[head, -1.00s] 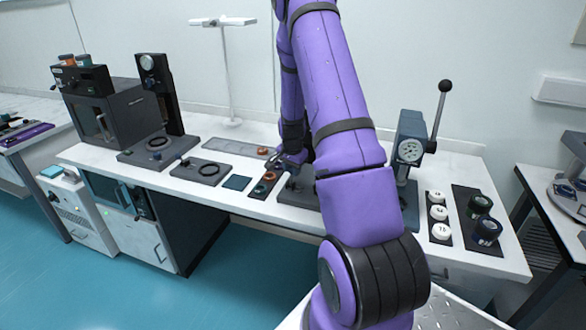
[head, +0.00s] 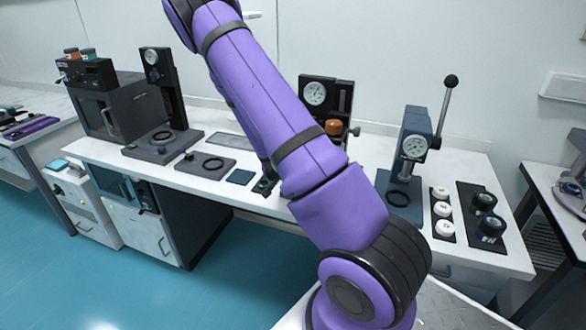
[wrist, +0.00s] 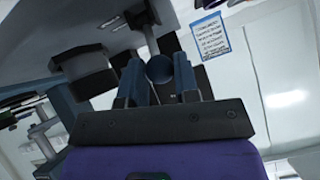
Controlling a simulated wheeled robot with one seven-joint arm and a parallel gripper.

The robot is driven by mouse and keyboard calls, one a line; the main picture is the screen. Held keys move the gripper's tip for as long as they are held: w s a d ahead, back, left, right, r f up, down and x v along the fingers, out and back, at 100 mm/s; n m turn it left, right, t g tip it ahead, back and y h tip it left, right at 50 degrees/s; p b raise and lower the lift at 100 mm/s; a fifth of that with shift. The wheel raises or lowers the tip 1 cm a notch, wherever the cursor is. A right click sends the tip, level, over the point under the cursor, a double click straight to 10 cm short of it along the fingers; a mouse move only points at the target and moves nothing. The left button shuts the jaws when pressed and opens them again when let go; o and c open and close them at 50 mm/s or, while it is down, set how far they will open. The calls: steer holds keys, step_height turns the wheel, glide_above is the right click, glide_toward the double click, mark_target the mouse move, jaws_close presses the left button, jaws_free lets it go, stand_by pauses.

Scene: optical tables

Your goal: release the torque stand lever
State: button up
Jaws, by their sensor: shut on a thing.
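The torque stand (head: 345,98), dark with a round white dial, stands at the back of the bench in the head view, partly behind my purple arm. An orange-capped item (head: 333,127) sits at its front, and a small knob shows at its right side. My gripper (wrist: 159,82) in the wrist view is shut on a round blue-grey piece (wrist: 159,69) between its two fingers, apparently the lever end; a thin rod (wrist: 149,38) runs up from it. In the head view my gripper is hidden behind my arm, so the lever there is hidden too.
A grey press (head: 413,150) with a dial and a raised black-knobbed lever (head: 447,100) stands to the right. White caps (head: 442,210) and dark jars (head: 486,212) lie beside it. A black gauge stand (head: 160,85) and a boxy instrument (head: 112,105) are at left.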

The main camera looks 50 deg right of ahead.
steer(key=shift+s+a+f+t+h, duration=0.2)
steer(key=shift+a+f+t+h, duration=0.25)
steer(key=shift+h, duration=0.45)
steer(key=shift+a, duration=0.15)
steer(key=o, duration=0.9)
steer(key=shift+r, duration=0.1)
steer(key=v, duration=1)
steer(key=shift+s+a, duration=0.1)
steer(key=shift+a, duration=0.2)
